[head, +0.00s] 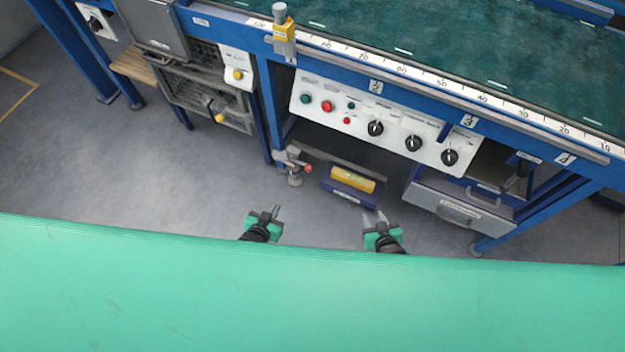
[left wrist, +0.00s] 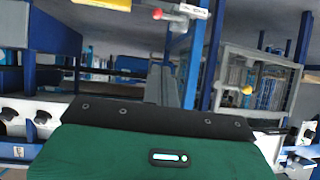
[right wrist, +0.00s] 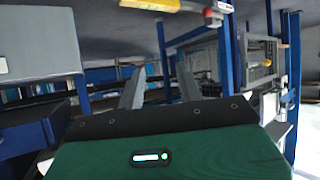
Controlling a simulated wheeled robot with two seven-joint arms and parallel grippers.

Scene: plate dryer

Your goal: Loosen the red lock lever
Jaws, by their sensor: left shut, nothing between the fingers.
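The red lock lever (head: 308,168) has a red knob on a short arm of a grey clamp (head: 293,163) beside a blue table leg. The lever also shows near the top of the left wrist view (left wrist: 157,13) and at the top of the right wrist view (right wrist: 209,12). My left gripper (head: 274,212) is shut and empty, below and slightly left of the lever in the head view, apart from it. My right gripper (head: 373,215) is open and empty, below and right of the lever, its two fingers apart in the right wrist view (right wrist: 158,88).
A blue box with a yellow block (head: 352,180) lies right of the clamp. A white control panel (head: 385,128) with knobs and buttons hangs under the green table (head: 480,45). A grey drawer (head: 460,208) is at right. Open floor (head: 120,170) lies at left.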

